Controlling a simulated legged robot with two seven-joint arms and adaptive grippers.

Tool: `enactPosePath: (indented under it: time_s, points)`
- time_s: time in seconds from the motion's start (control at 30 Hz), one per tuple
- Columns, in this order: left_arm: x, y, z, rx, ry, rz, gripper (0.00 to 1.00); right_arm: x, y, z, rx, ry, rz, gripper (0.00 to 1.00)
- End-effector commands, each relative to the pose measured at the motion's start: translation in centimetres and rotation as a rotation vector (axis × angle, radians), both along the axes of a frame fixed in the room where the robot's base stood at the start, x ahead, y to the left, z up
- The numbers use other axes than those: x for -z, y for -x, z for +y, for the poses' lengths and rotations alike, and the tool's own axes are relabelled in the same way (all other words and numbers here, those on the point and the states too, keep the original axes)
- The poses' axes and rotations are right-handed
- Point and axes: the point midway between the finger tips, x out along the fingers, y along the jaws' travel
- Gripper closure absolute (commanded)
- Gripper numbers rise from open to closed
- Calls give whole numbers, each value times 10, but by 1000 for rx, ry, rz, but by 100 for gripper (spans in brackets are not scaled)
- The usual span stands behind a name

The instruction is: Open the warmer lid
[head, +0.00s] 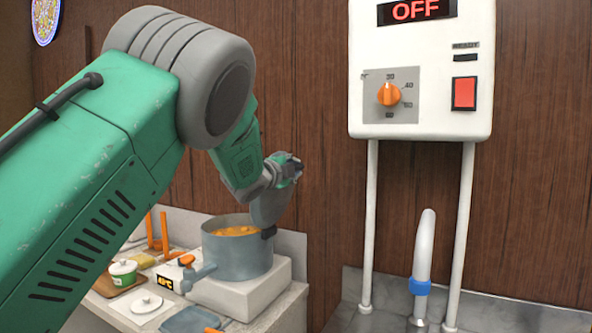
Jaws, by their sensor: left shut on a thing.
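The warmer is a grey pot (236,258) on a white base (245,295), with orange contents showing through its open top. A grey piece that looks like the warmer lid (268,208) stands raised at the pot's right rim, above a dark block there. My left gripper (289,168) is small in the view, at the upper end of this lid, and is shut on it. The fingertips and the exact grip are too small to see clearly. My right gripper is not in view.
A white control box (420,85) reading OFF stands on posts at right, above a blue-collared white spout (424,250).

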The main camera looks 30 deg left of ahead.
Motion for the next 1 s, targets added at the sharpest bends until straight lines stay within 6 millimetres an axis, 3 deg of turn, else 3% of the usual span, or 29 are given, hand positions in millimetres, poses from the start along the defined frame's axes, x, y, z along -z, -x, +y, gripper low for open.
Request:
enactPosePath:
  time_s: [0.17,0.2,0.27,0.67,0.77,1.0]
  points:
    - [-4,0,-1,4,-1,-9,100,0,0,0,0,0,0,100]
    - [-4,-1,-1,4,-1,-9,80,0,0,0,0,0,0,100]
    - [-4,-1,-1,3,-1,-8,64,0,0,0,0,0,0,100]
    - [-2,5,-1,1,-1,-2,64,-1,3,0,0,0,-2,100]
    - [-3,17,-2,1,-1,-4,64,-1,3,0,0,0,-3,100]
    - [-2,66,-3,0,0,-4,64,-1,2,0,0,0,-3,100]
